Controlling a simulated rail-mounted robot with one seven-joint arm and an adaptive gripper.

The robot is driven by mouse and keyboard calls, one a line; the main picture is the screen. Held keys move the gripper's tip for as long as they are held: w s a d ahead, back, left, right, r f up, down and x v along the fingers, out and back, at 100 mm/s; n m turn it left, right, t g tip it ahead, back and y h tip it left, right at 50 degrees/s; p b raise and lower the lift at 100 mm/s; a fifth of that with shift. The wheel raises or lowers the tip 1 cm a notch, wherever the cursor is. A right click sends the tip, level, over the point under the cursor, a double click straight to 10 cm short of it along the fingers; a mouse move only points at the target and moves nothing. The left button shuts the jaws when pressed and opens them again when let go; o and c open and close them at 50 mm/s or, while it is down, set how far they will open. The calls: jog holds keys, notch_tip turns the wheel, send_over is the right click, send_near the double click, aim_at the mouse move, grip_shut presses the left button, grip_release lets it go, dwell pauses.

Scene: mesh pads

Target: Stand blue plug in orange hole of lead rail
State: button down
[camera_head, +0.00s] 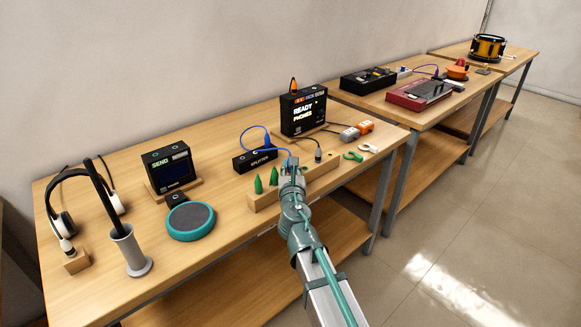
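The lead rail (322,180) is a long wooden bar along the front edge of the near table. Two green pointed plugs (259,185) stand upright in its left part. My gripper (292,163) is over the middle of the rail, pointing away from me. The blue plug itself is mostly hidden by my gripper. Whether the fingers are closed on it, and whether it touches the rail, is too small to tell. I cannot make out the orange hole.
A black "READY PHONES" box (303,113) stands behind my gripper. Left are a teal round speaker (190,221), a grey cup with a dark stick (129,250), headphones (63,224) and a "SEND" box (170,168). Green and white clips (353,156) lie right of the rail.

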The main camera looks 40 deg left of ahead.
jog(key=shift+f+b, duration=0.6)
jog(key=shift+f, duration=0.15)
jog(key=c, duration=1)
grip_release()
jog(key=shift+s+d, duration=0.1)
jog(key=v, duration=1.2)
